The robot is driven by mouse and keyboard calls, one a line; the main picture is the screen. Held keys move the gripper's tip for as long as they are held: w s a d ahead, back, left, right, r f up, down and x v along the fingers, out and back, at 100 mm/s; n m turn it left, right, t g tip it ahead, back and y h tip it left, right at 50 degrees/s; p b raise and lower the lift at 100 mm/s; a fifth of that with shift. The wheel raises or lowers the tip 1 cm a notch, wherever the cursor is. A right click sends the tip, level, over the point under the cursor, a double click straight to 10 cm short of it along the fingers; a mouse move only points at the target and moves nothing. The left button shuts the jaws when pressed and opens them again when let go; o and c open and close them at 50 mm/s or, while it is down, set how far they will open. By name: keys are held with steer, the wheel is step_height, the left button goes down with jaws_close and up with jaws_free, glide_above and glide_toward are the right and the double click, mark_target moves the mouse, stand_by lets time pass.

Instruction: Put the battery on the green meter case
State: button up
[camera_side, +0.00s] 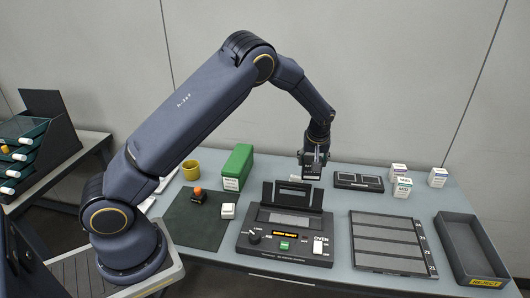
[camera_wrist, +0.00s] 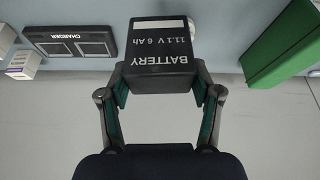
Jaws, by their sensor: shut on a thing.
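The black battery (camera_wrist: 158,50), printed "BATTERY 11.1 V 6 Ah", is held between the two fingers of my gripper (camera_wrist: 160,88). In the side view my gripper (camera_side: 315,158) points down with the battery (camera_side: 311,172) below it, behind the splicer's raised lid. I cannot tell how far the battery is from the tabletop. The green meter case (camera_side: 238,164) stands at the back of the table, left of my gripper and apart from it. In the wrist view the green case (camera_wrist: 284,48) shows at the upper right, its top clear.
The splicer (camera_side: 287,228) with its raised lid stands in front of my gripper. The charger (camera_side: 358,181) is to the right. Several small boxes (camera_side: 402,187), a slotted tray (camera_side: 388,243) and a reject bin (camera_side: 470,250) lie farther right. A yellow mug (camera_side: 191,170) stands left of the green case.

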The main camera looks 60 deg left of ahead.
steer(key=s+a+r+n+g, duration=0.1)
steer(key=s+a+r+n, duration=0.25)
steer(key=s+a, duration=0.35)
steer(key=s+a+r+n+g+y, duration=0.15)
steer(key=s+a+r, duration=0.3)
steer(key=s, duration=0.55)
steer(key=s+a+r+n, duration=0.35)
steer(key=s+a, duration=0.25)
steer(key=s, duration=0.2)
glide_above(238, 156)
steer(key=shift+m, duration=0.35)
steer(key=shift+d+f, duration=0.1)
steer(key=shift+f, duration=5.8)
steer(key=shift+f, duration=0.1)
steer(key=o, duration=1.4)
steer(key=shift+f, duration=0.1)
